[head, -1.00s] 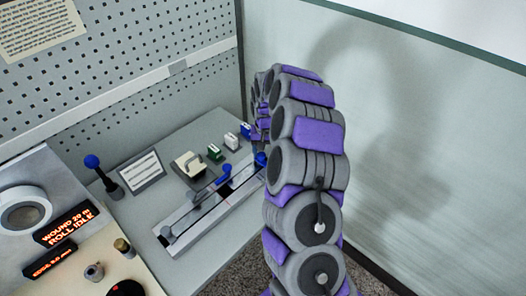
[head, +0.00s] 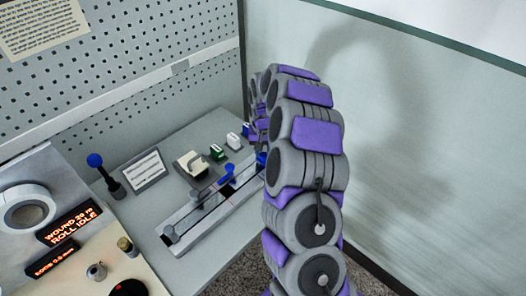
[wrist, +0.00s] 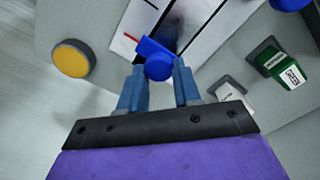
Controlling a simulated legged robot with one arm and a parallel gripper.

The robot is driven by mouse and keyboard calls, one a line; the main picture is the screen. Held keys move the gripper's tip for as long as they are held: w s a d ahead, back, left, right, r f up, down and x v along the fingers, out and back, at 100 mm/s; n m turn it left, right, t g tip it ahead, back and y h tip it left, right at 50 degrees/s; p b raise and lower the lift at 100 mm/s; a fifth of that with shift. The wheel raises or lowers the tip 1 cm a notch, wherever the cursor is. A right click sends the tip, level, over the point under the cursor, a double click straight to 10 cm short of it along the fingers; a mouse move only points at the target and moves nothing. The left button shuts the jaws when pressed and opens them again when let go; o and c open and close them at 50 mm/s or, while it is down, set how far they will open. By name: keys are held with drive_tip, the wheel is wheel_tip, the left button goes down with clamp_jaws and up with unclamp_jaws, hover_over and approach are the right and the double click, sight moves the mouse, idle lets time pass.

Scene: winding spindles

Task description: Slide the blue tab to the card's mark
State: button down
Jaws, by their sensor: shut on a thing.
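The blue tab (wrist: 158,66) sits on the white slide track (wrist: 205,22) in the wrist view. It has a round knob on a flat blue plate. My gripper (wrist: 159,78) is shut on the knob, one finger at each side. A short red line (wrist: 131,37) shows on the track by the plate's left end. In the head view, part of the blue tab (head: 262,158) shows at the track's far end beside my arm, and my arm hides most of my gripper. A white card with dark lines (head: 148,170) stands left of the track; its mark is too small to read.
A yellow round button (wrist: 72,58) lies left of my gripper. A wall stands right of my arm.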

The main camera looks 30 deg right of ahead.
drive_tip(key=shift+s+a+f+p, duration=0.15)
drive_tip(key=shift+s+a, duration=0.2)
drive_tip(key=shift+a, duration=0.4)
drive_tip(key=shift+s+a+p, duration=0.1)
drive_tip(key=shift+s+a, duration=0.3)
drive_tip(key=shift+a, duration=0.3)
drive_tip(key=shift+s+a+f+p, duration=0.15)
drive_tip(key=shift+s+a, duration=0.2)
drive_tip(key=shift+a, duration=0.4)
drive_tip(key=shift+r, duration=0.1)
drive_tip(key=c, duration=1.1)
unclamp_jaws()
drive_tip(key=shift+o, duration=1.4)
drive_tip(key=shift+d+r, duration=0.1)
drive_tip(key=shift+d, duration=0.05)
drive_tip(key=shift+o, duration=0.2)
drive_tip(key=shift+w, duration=0.1)
drive_tip(key=shift+w+r, duration=0.1)
drive_tip(key=shift+r, duration=0.5)
wheel_tip(320, 180, up, 16)
drive_tip(key=p, duration=0.3)
drive_tip(key=shift+d, duration=0.1)
